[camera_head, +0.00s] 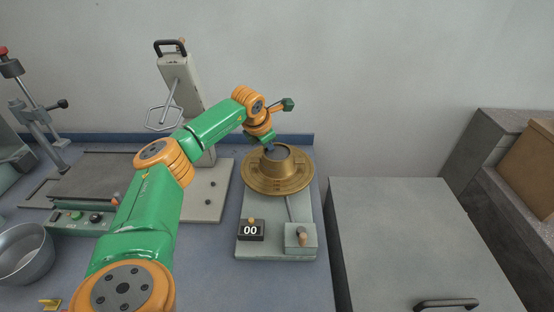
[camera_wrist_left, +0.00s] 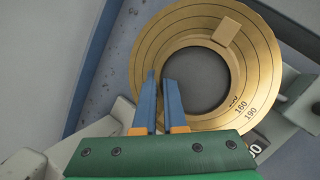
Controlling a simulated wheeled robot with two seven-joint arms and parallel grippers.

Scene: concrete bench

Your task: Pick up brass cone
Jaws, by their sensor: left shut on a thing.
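The brass cone (camera_head: 278,167) stands upright on a round brass disc (camera_head: 252,181) marked with rings. Its round top looks dark grey. In the left wrist view I look down on the cone's dark round top (camera_wrist_left: 202,82) and the disc's numbered rings. My left gripper (camera_head: 270,149) is at the cone's upper rim. Its two blue fingers (camera_wrist_left: 161,82) stand close together at the rim's near left side, shut on the cone's wall. The fingers hide part of the rim. I cannot tell any gap between cone and disc. My right gripper is not in view.
The disc sits on a grey base with a counter box (camera_head: 251,230) reading 00 and a small switch box (camera_head: 300,238). A grey cabinet with a black handle (camera_head: 446,304) stands right. A tall grey device (camera_head: 180,80) stands behind my arm. A metal bowl (camera_head: 24,253) is at left.

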